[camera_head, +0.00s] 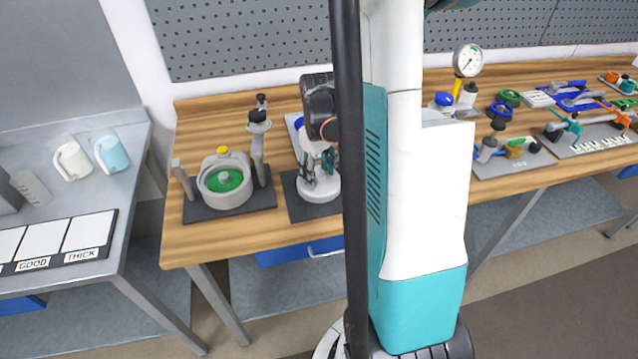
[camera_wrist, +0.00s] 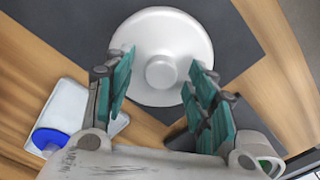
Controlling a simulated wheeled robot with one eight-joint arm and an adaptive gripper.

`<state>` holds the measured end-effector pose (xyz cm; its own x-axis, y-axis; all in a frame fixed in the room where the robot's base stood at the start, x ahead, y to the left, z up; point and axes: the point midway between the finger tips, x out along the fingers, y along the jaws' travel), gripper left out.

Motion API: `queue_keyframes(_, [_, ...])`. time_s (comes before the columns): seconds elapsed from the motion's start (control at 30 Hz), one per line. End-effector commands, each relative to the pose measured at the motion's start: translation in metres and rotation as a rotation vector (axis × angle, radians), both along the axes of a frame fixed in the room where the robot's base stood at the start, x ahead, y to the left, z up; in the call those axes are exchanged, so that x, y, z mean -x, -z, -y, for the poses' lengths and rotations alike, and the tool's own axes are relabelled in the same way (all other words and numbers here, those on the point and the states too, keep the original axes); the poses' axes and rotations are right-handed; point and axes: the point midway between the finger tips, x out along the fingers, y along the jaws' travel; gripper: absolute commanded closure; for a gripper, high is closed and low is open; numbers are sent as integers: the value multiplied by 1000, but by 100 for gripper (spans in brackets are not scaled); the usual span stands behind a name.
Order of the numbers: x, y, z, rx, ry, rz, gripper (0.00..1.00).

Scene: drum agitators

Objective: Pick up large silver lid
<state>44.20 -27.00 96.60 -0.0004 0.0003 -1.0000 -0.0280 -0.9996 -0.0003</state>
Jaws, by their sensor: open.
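The large silver lid (camera_wrist: 165,30) is a pale round disc with a raised central knob (camera_wrist: 160,73). It rests on a dark mat and also shows in the head view (camera_head: 322,193), partly hidden by my gripper. My gripper (camera_wrist: 161,68) is open above the lid, with one teal finger on each side of the knob. A gap shows between the knob and each finger in the wrist view. In the head view, my gripper (camera_head: 321,176) points down at the lid; how far the fingertips are above it is hard to tell.
A grey drum (camera_head: 226,200) with a green inside stands on a dark mat to the left, between upright posts. A tray (camera_wrist: 68,112) with a blue-topped item lies close by. My own arm hides the bench's middle. A pegboard (camera_head: 250,40) stands behind.

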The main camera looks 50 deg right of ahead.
Motion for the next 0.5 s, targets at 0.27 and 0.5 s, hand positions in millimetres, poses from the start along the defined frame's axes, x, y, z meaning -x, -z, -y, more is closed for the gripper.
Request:
queue_keyframes(0.27, [0,1,0,0,0,0,60])
queue_keyframes(0.5, [0,1,0,0,0,0,100])
